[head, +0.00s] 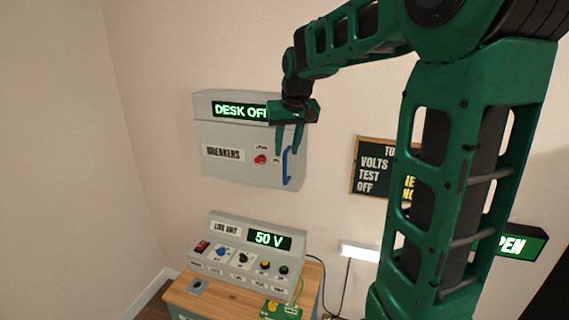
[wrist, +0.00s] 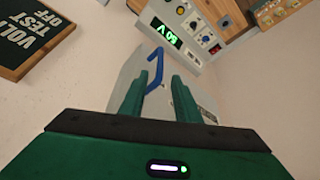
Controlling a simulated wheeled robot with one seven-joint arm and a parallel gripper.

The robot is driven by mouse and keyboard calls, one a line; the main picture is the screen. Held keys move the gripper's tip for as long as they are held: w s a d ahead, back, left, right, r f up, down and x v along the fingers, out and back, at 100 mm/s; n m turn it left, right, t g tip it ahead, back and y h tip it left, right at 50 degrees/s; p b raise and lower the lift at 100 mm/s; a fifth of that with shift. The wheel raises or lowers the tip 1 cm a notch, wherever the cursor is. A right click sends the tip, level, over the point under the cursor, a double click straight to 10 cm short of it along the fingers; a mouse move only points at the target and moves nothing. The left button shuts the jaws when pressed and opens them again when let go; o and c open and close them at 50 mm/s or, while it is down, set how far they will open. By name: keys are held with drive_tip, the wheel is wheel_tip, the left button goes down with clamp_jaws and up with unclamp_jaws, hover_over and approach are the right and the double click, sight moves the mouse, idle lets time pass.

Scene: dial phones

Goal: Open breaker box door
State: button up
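The grey breaker box (head: 225,165) hangs on the wall, with its door shut, a "BREAKERS" label, a red knob (head: 260,160) and a lit "DESK OFF" display above. A blue handle (head: 288,166) stands upright at the door's right side. My green gripper (head: 288,138) is in front of the box's upper right, fingers pointing down toward the handle. In the wrist view the two fingers (wrist: 160,98) are apart, with the blue handle (wrist: 156,70) showing between and beyond them, close to the left finger. I cannot tell whether that finger touches it.
A grey line unit (head: 240,255) with knobs and a "50 V" display stands on a wooden desk (head: 215,303) below the box. A black sign board (head: 372,168) hangs to the right. My arm fills the right side; the wall left of the box is clear.

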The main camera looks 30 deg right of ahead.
sight(285, 157)
drive_tip(key=x, duration=0.6)
drive_tip(key=shift+w+d+f, duration=0.1)
drive_tip(key=shift+f, duration=0.25)
drive_tip(key=shift+c, duration=0.6)
